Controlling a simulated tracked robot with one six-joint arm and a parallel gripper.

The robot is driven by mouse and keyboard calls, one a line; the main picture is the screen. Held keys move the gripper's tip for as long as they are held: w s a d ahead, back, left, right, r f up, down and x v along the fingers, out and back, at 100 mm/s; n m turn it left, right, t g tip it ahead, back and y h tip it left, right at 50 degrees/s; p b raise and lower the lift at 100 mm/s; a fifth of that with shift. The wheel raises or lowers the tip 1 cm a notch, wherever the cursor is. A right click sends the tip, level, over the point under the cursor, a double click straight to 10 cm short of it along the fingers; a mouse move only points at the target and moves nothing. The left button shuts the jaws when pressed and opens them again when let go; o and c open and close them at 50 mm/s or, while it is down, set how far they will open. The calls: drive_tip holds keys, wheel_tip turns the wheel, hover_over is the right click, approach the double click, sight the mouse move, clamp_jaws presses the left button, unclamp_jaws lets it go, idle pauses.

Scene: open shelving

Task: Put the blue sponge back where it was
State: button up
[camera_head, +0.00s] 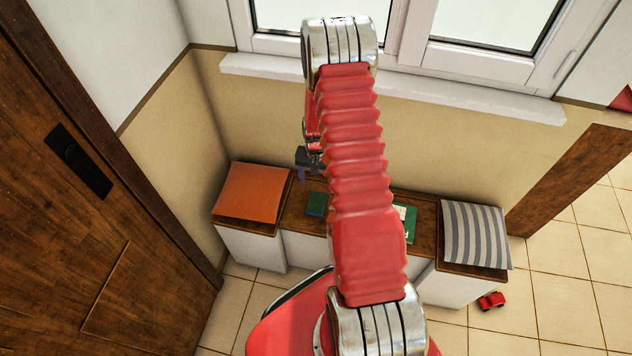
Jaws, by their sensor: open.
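My gripper (306,172) shows as a small dark shape just left of my red arm, above the bench, partly hidden by the arm. It is open; a small bluish-purple piece shows at its lower end, too small to tell what it is. A small dark blue-green item (316,204) lies on the brown bench top (294,213) below the gripper; I cannot tell whether it is the blue sponge. My arm hides the middle of the bench top.
An orange cushion (252,192) is on the bench's left end, a grey striped cushion (474,234) on its right end. A green item (410,224) lies right of my arm. A red toy car (491,301) is on the tiled floor. A wooden door (80,200) stands left.

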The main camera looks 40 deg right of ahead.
drive_tip(key=a+r+n+t, duration=0.1)
drive_tip(key=a+r, duration=0.3)
drive_tip(key=r, duration=0.6)
drive_tip(key=a+r+n+t, duration=0.1)
drive_tip(key=a+r+n, duration=0.15)
drive_tip(key=r, duration=0.65)
drive_tip(key=a+r+n, duration=0.1)
drive_tip(key=a+r, duration=0.4)
drive_tip(key=r, duration=0.5)
drive_tip(key=s+a+r+n+t, duration=0.1)
drive_tip(key=s+a+r+n, duration=0.1)
drive_tip(key=s+a+r, duration=0.4)
drive_tip(key=s+a+r+n+t, duration=0.2)
drive_tip(key=s+a+r, duration=0.4)
drive_tip(key=s+r, duration=0.4)
drive_tip(key=s+n, duration=0.1)
drive_tip(key=s, duration=0.2)
drive_tip(key=shift+s+a+r+t, duration=0.3)
drive_tip(key=shift+s+a+r, duration=0.05)
drive_tip(key=shift+a, duration=0.05)
drive_tip(key=shift+c, duration=0.3)
